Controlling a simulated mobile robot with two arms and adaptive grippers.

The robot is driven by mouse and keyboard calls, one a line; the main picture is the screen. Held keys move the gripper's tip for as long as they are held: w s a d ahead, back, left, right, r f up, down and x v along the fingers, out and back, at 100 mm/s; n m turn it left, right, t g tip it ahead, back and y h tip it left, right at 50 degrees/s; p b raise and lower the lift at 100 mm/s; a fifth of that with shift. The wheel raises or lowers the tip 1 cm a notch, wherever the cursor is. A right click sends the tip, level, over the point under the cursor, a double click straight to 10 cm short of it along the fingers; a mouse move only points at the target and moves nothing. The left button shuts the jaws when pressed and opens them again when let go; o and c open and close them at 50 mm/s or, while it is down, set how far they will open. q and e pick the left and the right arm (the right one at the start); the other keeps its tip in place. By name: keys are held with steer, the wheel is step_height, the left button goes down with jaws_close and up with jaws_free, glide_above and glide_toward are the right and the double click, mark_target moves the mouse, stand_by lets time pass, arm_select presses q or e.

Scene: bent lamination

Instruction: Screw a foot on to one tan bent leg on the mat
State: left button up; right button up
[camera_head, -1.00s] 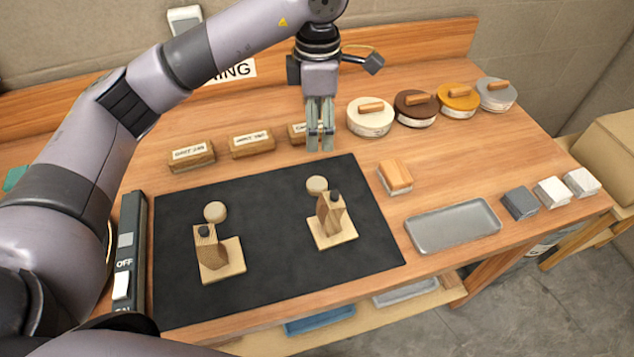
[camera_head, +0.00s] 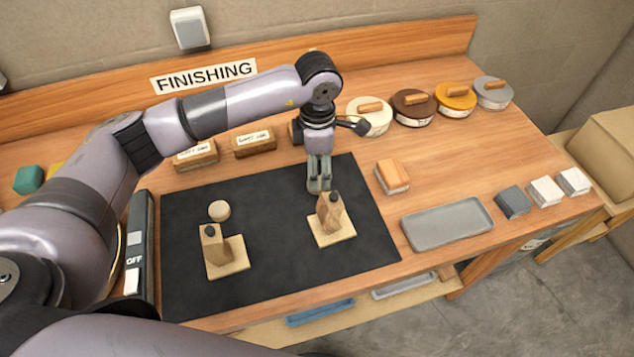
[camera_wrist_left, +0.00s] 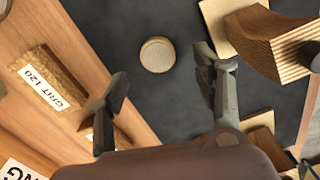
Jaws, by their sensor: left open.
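Two tan bent legs, the right leg (camera_head: 331,215) and the left leg (camera_head: 212,247), stand on pale square boards on the black mat (camera_head: 280,270). Each has a dark piece at its top. One round wooden foot (camera_head: 219,210) lies behind the left leg. My left gripper (camera_head: 319,187) is low behind the right leg, fingers pointing down, open. In the left wrist view another round foot (camera_wrist_left: 157,54) lies on the mat, in the gap ahead of the spread fingers, apart from both. The fingers hide this foot in the head view. My right gripper is out of view.
Labelled sanding blocks (camera_head: 254,142) stand behind the mat. Lidded round tins (camera_head: 415,107) line the back right. A wood-topped block (camera_head: 393,176), a grey tray (camera_head: 447,225) and small blocks (camera_head: 513,202) lie right of the mat. A switch box (camera_head: 136,250) stands at its left.

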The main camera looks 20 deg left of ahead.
arm_select(q)
steer(key=shift+f+p, duration=0.25)
steer(key=shift+p, duration=0.05)
step_height(320, 180, down, 4)
steer(key=shift+w+r+p, duration=0.1)
steer(key=shift+r+p, duration=0.05)
steer(key=shift+p, duration=0.8)
steer(key=shift+a+f, duration=0.1)
steer(key=shift+f, duration=0.4)
steer(key=shift+c, duration=0.3)
steer(key=c, duration=0.8)
steer(key=shift+r, duration=0.1)
steer(key=shift+c, duration=0.4)
